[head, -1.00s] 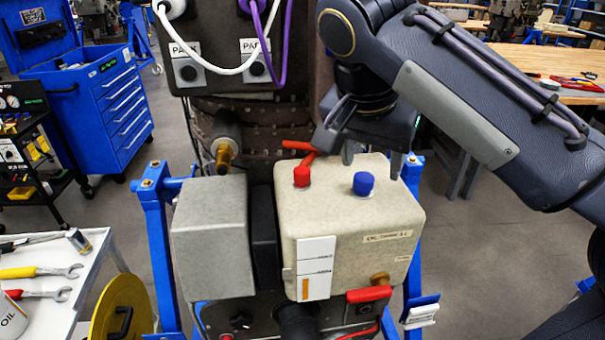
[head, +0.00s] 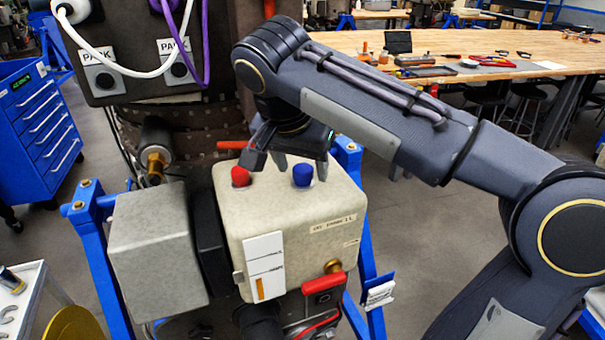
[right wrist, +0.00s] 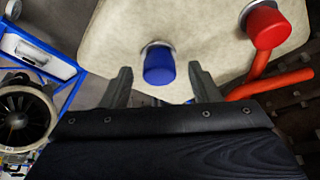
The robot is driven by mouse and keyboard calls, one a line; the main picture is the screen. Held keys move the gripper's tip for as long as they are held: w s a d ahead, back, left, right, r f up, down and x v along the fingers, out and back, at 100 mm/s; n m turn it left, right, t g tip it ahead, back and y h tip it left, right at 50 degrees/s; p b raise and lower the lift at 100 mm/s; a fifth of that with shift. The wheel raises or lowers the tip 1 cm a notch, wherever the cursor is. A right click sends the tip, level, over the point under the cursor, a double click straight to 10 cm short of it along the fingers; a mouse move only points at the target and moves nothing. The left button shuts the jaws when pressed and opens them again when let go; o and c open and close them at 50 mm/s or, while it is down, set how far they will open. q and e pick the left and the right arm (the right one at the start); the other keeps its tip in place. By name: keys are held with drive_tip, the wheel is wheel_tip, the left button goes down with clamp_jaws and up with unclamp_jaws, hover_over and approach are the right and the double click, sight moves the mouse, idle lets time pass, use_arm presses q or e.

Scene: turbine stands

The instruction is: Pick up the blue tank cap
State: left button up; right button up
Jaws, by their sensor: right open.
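The blue tank cap (head: 303,175) sits on top of the beige oil tank (head: 290,215). A red cap (head: 240,176) sits to its left on the same tank. My right gripper (head: 300,162) is open and empty, just behind and above the blue cap in the head view. In the right wrist view the blue cap (right wrist: 159,65) lies just beyond and between the two spread fingers (right wrist: 161,78), with the red cap (right wrist: 267,26) to its right. I cannot tell whether the fingers touch the blue cap. My left gripper is not in view.
A red pipe (right wrist: 268,83) runs close beside the red cap. A grey box (head: 155,245) stands left of the tank, and a blue stand (head: 92,235) frames both. A wooden workbench (head: 440,48) with tools is at the back right.

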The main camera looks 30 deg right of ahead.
drive_tip(key=c, duration=1.1)
drive_tip(key=shift+o, duration=0.2)
drive_tip(key=shift+r, duration=0.1)
